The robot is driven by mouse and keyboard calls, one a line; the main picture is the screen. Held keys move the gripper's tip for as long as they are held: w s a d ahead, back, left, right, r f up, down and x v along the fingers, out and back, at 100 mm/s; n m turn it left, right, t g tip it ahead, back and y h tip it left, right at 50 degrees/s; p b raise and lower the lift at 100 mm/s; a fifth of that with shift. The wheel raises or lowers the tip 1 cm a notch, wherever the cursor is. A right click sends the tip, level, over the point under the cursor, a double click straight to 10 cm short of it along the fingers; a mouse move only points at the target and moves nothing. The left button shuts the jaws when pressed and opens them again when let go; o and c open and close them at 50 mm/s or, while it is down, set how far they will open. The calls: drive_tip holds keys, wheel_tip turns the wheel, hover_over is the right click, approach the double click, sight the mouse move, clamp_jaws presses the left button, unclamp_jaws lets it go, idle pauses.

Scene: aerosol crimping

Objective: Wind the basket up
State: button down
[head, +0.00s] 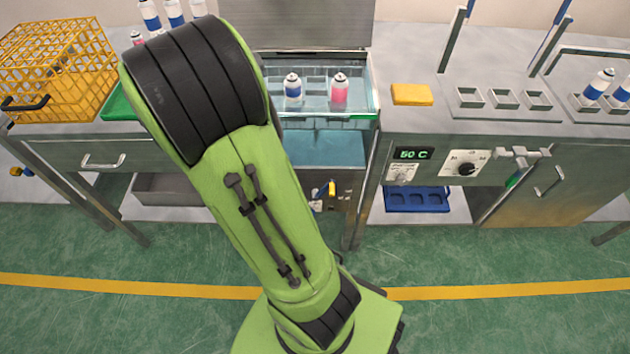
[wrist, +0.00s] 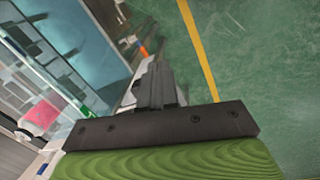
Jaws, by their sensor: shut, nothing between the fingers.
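A water bath (head: 322,148) with bluish water and a glassy front stands behind my arm in the head view. Two spray cans sit in its top, a blue and white can (head: 293,88) and a pink can (head: 340,92); a dividered rack, apparently the basket, shows around them. The pink can is blurred in the wrist view (wrist: 42,115). A small yellow handle (head: 332,188) is low on the bath's front; whether it winds the basket I cannot tell. My gripper (wrist: 157,70) is shut and empty beside the bath's front in the wrist view; my arm hides it in the head view.
A yellow wire cage (head: 60,68) stands on the left bench. A yellow sponge (head: 411,94) and a holder with square pockets (head: 503,98) lie right of the bath. A 50 C display and dial (head: 466,163) are below. The green floor (head: 480,250) is clear.

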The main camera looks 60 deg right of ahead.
drive_tip(key=s+d+f+n+g+h+p, duration=0.1)
drive_tip(key=s+d+f+n+g, duration=0.15)
drive_tip(key=d+f, duration=0.55)
drive_tip(key=s+d+f+n+g+h+p, duration=0.1)
drive_tip(key=s+d+f+g, duration=0.2)
drive_tip(key=d+f, duration=0.55)
drive_tip(key=s+r+b+x, duration=0.1)
drive_tip(key=s+b+x, duration=0.1)
drive_tip(key=x, duration=1)
drive_tip(key=shift+b, duration=0.85)
drive_tip(key=shift+s+f, duration=0.1)
drive_tip(key=shift+f, duration=0.05)
drive_tip(key=shift+y, duration=0.3)
drive_tip(key=shift+s+d+t, duration=0.1)
drive_tip(key=shift+s+t, duration=0.2)
drive_tip(key=shift+t, duration=0.05)
